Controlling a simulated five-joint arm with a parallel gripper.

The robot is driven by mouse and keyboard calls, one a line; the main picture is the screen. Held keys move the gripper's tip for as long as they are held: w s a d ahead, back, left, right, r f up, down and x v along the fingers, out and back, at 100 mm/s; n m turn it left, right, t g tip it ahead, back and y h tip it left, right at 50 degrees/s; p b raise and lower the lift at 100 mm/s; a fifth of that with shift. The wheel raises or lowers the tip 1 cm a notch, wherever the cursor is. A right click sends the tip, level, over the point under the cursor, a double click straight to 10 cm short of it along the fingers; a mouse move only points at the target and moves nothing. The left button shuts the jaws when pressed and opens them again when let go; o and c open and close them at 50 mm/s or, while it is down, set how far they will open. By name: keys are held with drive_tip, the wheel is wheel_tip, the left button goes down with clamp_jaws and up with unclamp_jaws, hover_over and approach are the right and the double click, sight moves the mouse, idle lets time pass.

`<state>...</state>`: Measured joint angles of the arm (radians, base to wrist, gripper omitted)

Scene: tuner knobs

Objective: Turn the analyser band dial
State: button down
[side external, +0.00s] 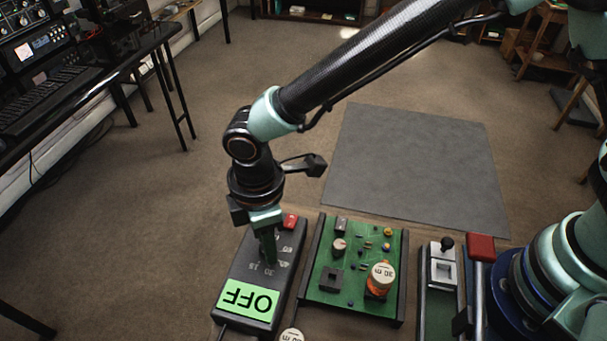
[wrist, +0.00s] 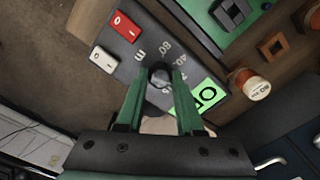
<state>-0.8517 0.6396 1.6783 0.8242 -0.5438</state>
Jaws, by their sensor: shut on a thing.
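The analyser is a dark grey box (side external: 240,280) with a green display (side external: 250,299) that reads OFF. In the wrist view its panel (wrist: 127,62) shows a ring of pale band marks, including an 80, around the band dial. The dial (wrist: 160,77) is a small dark knob with a paler grey face. My gripper (wrist: 160,88) points down at the panel and is shut on the dial, one green finger on each side. In the side view my gripper (side external: 269,255) hides the dial. I cannot tell which mark the dial points to.
The analyser has a red switch (side external: 290,221) and a white switch (wrist: 103,59). To its right is a green circuit board (side external: 325,285) carrying an orange coil with a white cap (side external: 382,274). Further right stands a device with a black-knobbed lever (side external: 447,243).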

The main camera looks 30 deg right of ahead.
idle(0.3)
drive_tip(key=c, duration=0.5)
unclamp_jaws()
drive_tip(key=shift+c, duration=0.2)
wheel_tip(320, 180, up, 12)
drive_tip(key=shift+r, duration=0.1)
drive_tip(key=w+d+r+m+t+y, duration=0.15)
drive_tip(key=d+r+m, duration=0.25)
drive_tip(key=d, duration=0.5)
drive_tip(key=w+d+r+m+t, duration=0.1)
drive_tip(key=w+d+r+m, duration=0.25)
drive_tip(key=d, duration=0.55)
drive_tip(key=s+d+m+t, duration=0.1)
drive_tip(key=s+d+m, duration=0.2)
drive_tip(key=d, duration=0.5)
drive_tip(key=s+d+m+t+h, duration=0.1)
drive_tip(key=s+d+m+t, duration=0.1)
drive_tip(key=d+m, duration=0.3)
drive_tip(key=s+d, duration=0.1)
drive_tip(key=d, duration=0.2)
